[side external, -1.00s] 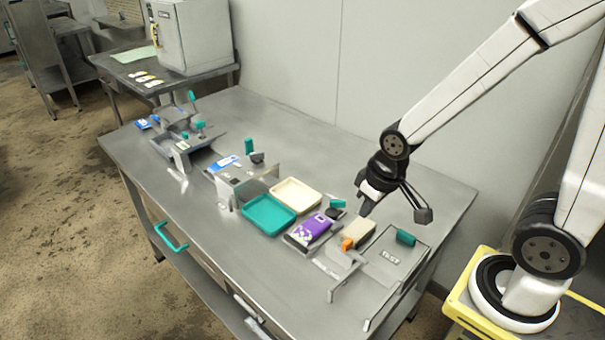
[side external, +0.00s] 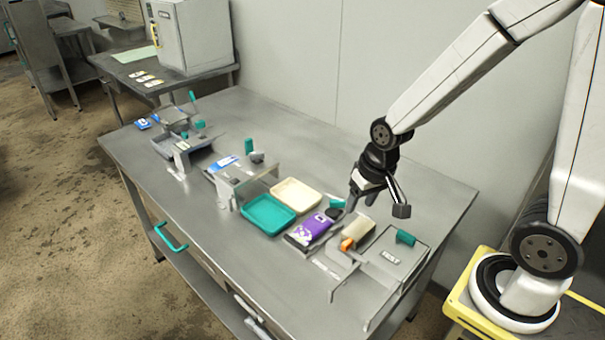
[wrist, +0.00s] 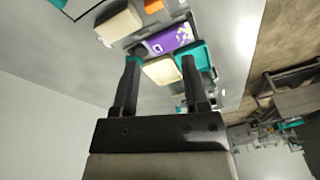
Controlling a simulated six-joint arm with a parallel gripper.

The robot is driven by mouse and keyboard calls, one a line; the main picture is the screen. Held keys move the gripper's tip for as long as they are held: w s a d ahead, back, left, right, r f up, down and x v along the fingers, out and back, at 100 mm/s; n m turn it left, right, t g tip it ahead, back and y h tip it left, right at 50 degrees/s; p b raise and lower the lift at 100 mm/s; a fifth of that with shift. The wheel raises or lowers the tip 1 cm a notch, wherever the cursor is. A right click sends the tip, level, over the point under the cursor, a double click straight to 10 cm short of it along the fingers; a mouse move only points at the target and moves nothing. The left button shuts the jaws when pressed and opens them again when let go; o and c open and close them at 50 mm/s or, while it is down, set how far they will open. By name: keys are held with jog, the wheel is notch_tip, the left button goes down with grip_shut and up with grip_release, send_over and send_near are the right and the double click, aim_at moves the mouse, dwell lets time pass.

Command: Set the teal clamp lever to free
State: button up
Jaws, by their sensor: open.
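Several teal handles are in view, and I cannot tell for sure which is the clamp lever. A teal lever (side external: 192,96) stands upright on the fixture at the far left end of the bench, with smaller teal knobs (side external: 200,124) beside it. A teal upright handle (side external: 248,146) stands on the middle fixture. A teal grip (side external: 405,237) is on the right-hand fixture. My gripper (side external: 375,205) is open and empty, above the right part of the bench and apart from all of these. Its two fingers (wrist: 160,64) show spread in the wrist view.
A teal tray (side external: 248,221) and a cream tray (side external: 315,207) lie mid-bench. A purple packet (side external: 312,228) and a beige block (side external: 359,231) with an orange end lie near my gripper. A grey cabinet (side external: 192,40) stands behind.

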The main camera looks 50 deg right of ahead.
jog(key=w+d+f+m+y, duration=0.2)
jog(key=w+d+f+m, duration=0.2)
jog(key=w+d+m, duration=0.55)
jog(key=m+y, duration=0.1)
jog(key=m, duration=1.3)
send_near(338, 200)
jog(key=f, duration=0.2)
jog(key=shift+s+a+r+t, duration=0.2)
jog(key=shift+a+t, duration=0.05)
jog(key=shift+t, duration=0.15)
jog(key=shift+x, duration=3.9)
grip_shut()
